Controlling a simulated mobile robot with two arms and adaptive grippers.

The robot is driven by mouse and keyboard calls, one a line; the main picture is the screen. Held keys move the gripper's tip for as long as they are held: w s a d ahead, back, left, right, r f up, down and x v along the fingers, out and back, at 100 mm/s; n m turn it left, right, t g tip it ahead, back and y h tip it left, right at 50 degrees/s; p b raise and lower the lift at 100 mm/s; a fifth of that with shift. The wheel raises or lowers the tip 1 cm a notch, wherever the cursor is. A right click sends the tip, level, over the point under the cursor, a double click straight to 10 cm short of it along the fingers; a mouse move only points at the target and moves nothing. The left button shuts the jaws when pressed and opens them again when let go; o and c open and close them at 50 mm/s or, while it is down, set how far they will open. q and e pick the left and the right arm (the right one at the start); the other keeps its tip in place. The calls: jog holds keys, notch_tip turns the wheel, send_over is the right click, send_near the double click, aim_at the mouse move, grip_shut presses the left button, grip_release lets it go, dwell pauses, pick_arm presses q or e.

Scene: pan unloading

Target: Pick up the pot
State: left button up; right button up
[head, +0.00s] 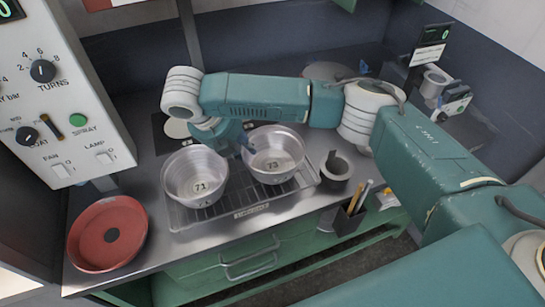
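Two silver metal pots stand side by side on a wire rack (235,211). The left pot (194,184) is marked 71 and the right pot (272,162) is marked 73. My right arm reaches in from the right and bends down at its wrist over the back of the pots. My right gripper (245,145) is at the left rear rim of the pot marked 73, close to the gap between the pots. Its fingers are small and partly hidden, so I cannot tell whether they touch or hold the rim. My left gripper is out of view.
A red round dish (107,234) lies at the bench's left front. A control panel (60,90) rises at the left. A grey cylindrical cup (336,168) and a dark holder with sticks (350,218) stand right of the rack. A small device (455,101) sits at the far right.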

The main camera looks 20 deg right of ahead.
jog(key=shift+x, duration=1.15)
jog(key=shift+r, duration=0.1)
grip_shut()
